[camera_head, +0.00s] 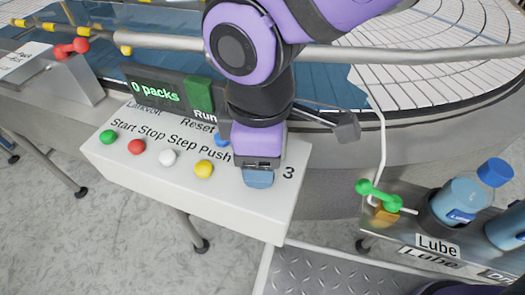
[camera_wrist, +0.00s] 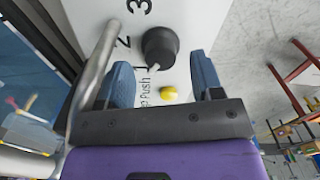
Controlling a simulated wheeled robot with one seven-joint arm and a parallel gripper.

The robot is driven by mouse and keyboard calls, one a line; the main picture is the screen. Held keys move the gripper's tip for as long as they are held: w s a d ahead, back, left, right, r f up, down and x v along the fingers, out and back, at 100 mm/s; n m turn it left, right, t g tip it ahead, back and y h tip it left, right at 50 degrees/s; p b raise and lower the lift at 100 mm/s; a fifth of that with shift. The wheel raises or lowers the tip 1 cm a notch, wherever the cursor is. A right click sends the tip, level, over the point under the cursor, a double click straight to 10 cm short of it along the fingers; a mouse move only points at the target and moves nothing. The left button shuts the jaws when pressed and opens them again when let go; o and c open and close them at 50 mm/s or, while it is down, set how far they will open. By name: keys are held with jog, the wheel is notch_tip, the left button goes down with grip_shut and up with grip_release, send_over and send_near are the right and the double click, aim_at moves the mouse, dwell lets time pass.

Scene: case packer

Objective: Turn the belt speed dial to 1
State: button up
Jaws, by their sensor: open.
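The belt speed dial is a dark grey round knob (camera_wrist: 160,47) on the white control panel (camera_wrist: 88,18). Its white pointer line points down and slightly left in the wrist view, towards a mark that looks like 1, partly obscured. The digits 2 and 3 show clearly beside the knob. My gripper (camera_wrist: 160,60) is open and empty, with one blue finger on each side of the knob in the picture. I cannot tell whether they touch it. In the head view, my gripper (camera_head: 258,179) is over the panel's right end and hides the dial; the printed 3 shows beside it.
A yellow button (camera_head: 203,169), white button (camera_head: 168,157), red button (camera_head: 136,147) and green button (camera_head: 108,137) line the panel. A display (camera_head: 155,92) reads "0 packs" behind them. A Lube shelf (camera_head: 405,232) with blue-capped bottles stands at right. The conveyor is behind.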

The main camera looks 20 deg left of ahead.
notch_tip(320, 180, up, 9)
dwell(0.3)
jog(key=w+d+r+m+t, duration=0.15)
jog(key=w+d+m, duration=0.35)
jog(key=d, duration=0.5)
jog(key=w+d+r+m+t, duration=0.1)
jog(key=w+d+r+m, duration=0.3)
jog(key=d, duration=0.5)
jog(key=s+d+m+t, duration=0.2)
jog(key=d+m, duration=0.9)
jog(key=d, duration=0.8)
jog(key=shift+s+f+t, duration=0.2)
jog(key=shift+s+t, duration=0.15)
jog(key=shift+s, duration=0.1)
